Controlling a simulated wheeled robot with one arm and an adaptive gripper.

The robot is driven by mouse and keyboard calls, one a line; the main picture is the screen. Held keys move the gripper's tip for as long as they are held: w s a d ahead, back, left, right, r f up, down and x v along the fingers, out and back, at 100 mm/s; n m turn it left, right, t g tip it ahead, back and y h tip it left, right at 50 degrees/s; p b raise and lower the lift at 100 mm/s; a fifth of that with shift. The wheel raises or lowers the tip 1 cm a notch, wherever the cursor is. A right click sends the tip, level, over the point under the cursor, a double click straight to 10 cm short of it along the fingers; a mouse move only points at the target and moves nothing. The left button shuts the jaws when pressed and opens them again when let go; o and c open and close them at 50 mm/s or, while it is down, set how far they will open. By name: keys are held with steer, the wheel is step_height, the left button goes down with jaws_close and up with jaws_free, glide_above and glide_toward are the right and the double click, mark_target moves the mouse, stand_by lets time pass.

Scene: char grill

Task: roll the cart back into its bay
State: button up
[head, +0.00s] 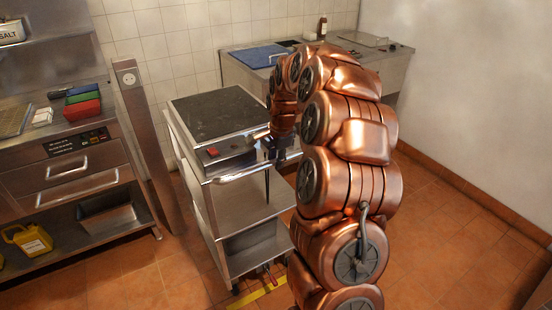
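The cart (222,195) is a steel trolley with a dark flat top (215,112), a red switch on its front panel and open shelves below. It stands upright on the tiled floor, left of my arm. A bar handle (238,175) runs along its front edge. My gripper (270,155) is at the right part of this handle, at or touching it. Its fingers are small, dark and partly covered by my copper arm, so I cannot tell whether they are closed around the bar. A yellow floor line (258,293) shows at the cart's front foot. The bay's outline is not clear.
A steel post with a socket (140,120) and a drawer counter (70,175) stand close on the left. A steel counter with a blue board (258,55) is behind, against the tiled wall. Open floor (450,240) lies on the right.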

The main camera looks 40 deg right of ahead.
jaws_close()
steer(key=shift+w, duration=0.1)
stand_by(0.3)
